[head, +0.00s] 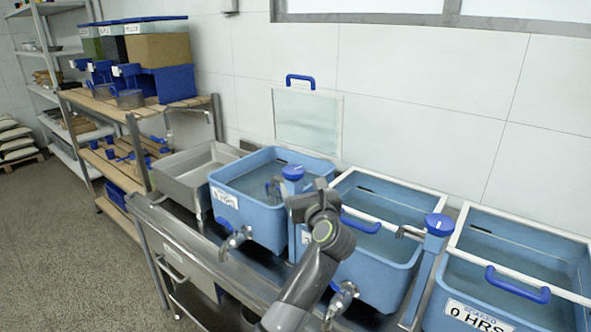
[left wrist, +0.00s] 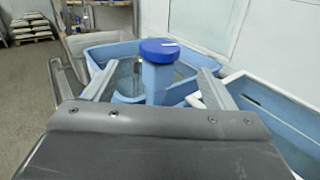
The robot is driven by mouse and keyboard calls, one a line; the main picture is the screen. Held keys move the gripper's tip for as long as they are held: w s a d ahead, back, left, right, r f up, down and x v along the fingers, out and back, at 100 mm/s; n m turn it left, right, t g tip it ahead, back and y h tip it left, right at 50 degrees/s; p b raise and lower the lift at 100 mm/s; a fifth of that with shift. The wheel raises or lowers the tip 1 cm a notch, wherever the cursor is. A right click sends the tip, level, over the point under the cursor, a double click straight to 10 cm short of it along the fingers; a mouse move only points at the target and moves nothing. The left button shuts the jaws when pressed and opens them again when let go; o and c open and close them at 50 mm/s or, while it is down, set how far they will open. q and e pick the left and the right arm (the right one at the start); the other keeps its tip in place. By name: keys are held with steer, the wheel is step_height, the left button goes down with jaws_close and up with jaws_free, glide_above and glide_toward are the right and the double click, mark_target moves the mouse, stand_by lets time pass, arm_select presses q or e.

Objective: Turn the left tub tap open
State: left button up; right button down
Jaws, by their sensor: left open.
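The left tub tap (head: 293,173) is an upright blue post with a round dark blue knob and a metal spout at the left tub (head: 228,190). In the left wrist view, the blue knob (left wrist: 159,50) stands upright in the middle. My left gripper (head: 300,193) is open at this tap. In the left wrist view its two fingers (left wrist: 158,75) show on either side of the post, with gaps, and the knob appears above them. My arm hides the lower post in the head view. My right gripper is not in view.
A similar tap (head: 438,224) stands farther right. More blue tubs (head: 510,265) with white rims and blue handles fill the right. Metal spigots (head: 235,238) stick out in front of the tubs. A clear panel (head: 307,122) stands behind the left tub. A wooden shelf stands at left.

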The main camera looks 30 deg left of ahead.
mark_target(300, 175)
arm_select(q)
steer(key=p+x, duration=0.1)
steer(key=x, duration=0.7)
steer(key=shift+c, duration=0.4)
steer(key=c, duration=0.9)
steer(key=n+g+y+b, duration=0.1)
steer(key=n+g+b, duration=0.1)
steer(key=shift+w+d+f+y+b, duration=0.15)
steer(key=shift+w+f+y+b, duration=0.1)
steer(key=shift+y+b, duration=0.15)
steer(key=shift+r+n+g+y+b, duration=0.2)
steer(key=shift+n+g+y+b, duration=0.35)
steer(key=shift+g, duration=0.55)
steer(key=o, duration=1)
